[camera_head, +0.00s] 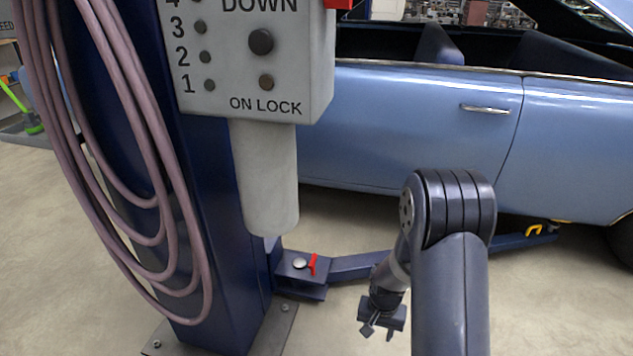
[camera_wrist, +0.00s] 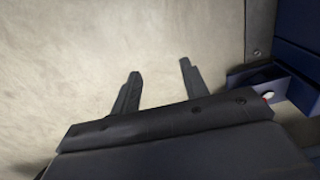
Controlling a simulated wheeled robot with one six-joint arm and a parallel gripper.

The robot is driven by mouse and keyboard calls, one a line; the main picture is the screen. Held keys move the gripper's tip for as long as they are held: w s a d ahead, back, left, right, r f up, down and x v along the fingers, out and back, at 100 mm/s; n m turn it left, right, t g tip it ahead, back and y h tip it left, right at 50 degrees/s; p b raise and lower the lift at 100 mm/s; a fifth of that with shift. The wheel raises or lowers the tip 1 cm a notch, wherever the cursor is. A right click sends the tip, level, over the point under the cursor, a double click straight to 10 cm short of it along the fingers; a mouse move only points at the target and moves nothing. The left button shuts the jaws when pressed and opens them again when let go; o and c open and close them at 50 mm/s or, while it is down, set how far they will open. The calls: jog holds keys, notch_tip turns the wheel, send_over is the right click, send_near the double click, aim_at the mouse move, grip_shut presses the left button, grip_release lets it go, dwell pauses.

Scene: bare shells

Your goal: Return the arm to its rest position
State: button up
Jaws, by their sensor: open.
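My gripper (camera_head: 377,327) hangs low in the head view, pointing down toward the floor, left of my dark arm. In the wrist view its two fingers (camera_wrist: 158,80) stand apart with only bare floor between and beyond them. It holds nothing. My arm is bent, with its rounded joint high and the gripper below it.
A blue lift post (camera_head: 215,230) with coiled hoses (camera_head: 130,200) and a grey control box (camera_head: 265,60) stands at the left. A lift arm (camera_head: 350,267) runs from its foot under a blue car (camera_head: 400,125). Beige floor (camera_head: 80,260) is clear at the left.

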jog(key=s+r+n, duration=0.2)
jog(key=s+r, duration=0.5)
jog(key=r, duration=0.3)
jog(key=shift+s+d+r, duration=0.25)
jog(key=shift+s+r, duration=0.05)
jog(key=shift+s, duration=0.1)
jog(key=shift+r, duration=0.1)
